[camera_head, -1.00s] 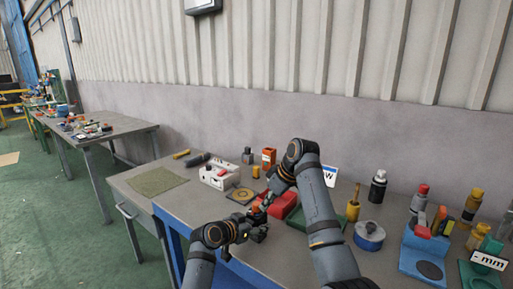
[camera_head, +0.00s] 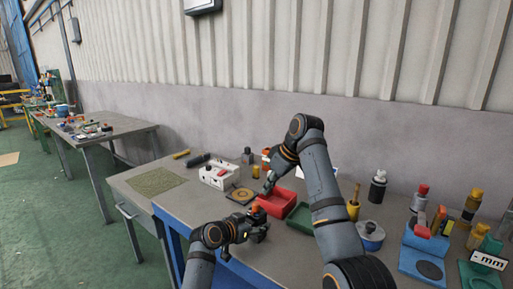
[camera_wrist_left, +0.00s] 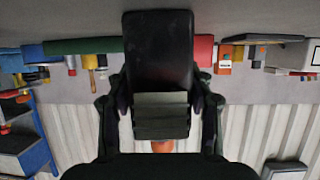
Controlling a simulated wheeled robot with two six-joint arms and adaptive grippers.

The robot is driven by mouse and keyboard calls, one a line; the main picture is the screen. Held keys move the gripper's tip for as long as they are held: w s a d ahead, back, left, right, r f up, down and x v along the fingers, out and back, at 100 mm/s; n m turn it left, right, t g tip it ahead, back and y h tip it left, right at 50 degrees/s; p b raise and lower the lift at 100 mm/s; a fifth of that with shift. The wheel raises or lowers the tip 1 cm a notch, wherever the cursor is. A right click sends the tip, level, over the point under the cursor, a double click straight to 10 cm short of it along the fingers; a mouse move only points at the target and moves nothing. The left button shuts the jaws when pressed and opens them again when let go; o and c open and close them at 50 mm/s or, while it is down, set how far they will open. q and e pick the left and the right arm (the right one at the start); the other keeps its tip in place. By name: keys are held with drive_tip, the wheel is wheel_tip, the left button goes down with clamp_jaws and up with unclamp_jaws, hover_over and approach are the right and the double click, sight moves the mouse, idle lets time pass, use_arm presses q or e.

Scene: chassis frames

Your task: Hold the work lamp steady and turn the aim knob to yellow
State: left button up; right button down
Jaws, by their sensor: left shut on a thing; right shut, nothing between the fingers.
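My left gripper (camera_head: 257,230) is shut on the work lamp, low in the middle of the head view. In the left wrist view the lamp (camera_wrist_left: 160,50) is a dark block with grey ribs (camera_wrist_left: 161,115) between the fingers. An orange-red knob-like part (camera_head: 254,208) stands up at the gripper in the head view. An orange part also shows below the ribs in the wrist view (camera_wrist_left: 162,146). Which colour the aim knob points to is too small to tell. My right gripper (camera_head: 267,189) is shut and empty, above and apart from the lamp.
A red bin (camera_head: 277,203) and a green bin (camera_head: 301,217) lie just behind the grippers. A white box (camera_head: 217,176) and a round-marked pad (camera_head: 240,195) are to the left. Bottles and a blue stand (camera_head: 420,262) fill the right. A green mat (camera_head: 157,181) lies far left.

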use_arm(q)
drive_tip(key=o, duration=1.5)
drive_tip(key=shift+a, duration=0.1)
